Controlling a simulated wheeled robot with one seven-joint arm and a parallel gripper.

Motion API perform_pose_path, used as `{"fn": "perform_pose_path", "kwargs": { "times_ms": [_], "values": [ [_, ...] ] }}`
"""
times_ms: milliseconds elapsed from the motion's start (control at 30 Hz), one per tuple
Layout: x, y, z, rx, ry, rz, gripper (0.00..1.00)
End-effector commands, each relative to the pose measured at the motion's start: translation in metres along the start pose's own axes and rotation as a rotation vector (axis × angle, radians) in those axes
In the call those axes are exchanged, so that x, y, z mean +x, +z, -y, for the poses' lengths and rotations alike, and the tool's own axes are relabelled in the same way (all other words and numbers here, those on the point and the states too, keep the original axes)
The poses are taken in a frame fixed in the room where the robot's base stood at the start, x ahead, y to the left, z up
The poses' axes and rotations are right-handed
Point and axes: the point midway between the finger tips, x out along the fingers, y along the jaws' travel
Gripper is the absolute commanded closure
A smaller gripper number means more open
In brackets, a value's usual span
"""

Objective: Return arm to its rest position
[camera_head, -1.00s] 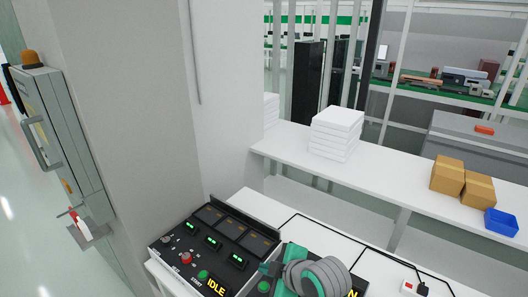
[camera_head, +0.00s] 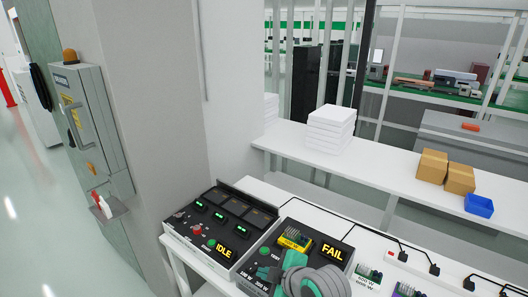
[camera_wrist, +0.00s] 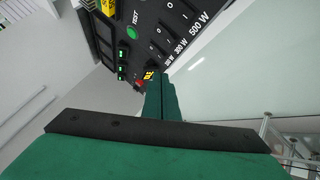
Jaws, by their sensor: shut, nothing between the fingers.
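My gripper (camera_head: 290,262) hangs in front of the right-hand control panel (camera_head: 264,262) at the bottom of the head view. My grey wrist hides part of that panel. In the wrist view the two green fingers of my gripper (camera_wrist: 158,80) lie together with nothing between them. They appear apart from the panel (camera_wrist: 160,25), which has a green TEST button and 300 W and 500 W labels. The panel's display reads FAIL (camera_head: 332,252), and a small yellow-based part (camera_head: 294,241) sits on its top.
A left panel (camera_head: 218,232) with an IDLE display stands beside it on the white table (camera_head: 375,245). Behind is a long white bench (camera_head: 385,165) with stacked white boxes (camera_head: 331,129), brown cartons (camera_head: 432,166) and a blue bin (camera_head: 479,205). A wall cabinet (camera_head: 90,105) is at left.

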Motion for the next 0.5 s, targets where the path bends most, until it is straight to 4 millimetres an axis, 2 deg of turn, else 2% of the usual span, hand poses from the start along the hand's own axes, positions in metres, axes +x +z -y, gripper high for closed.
{"fn": "perform_pose_path", "kwargs": {
  "times_ms": [500],
  "values": [
    [0.033,-0.043,0.011,0.249,0.138,-0.186,1.0]
  ]
}}
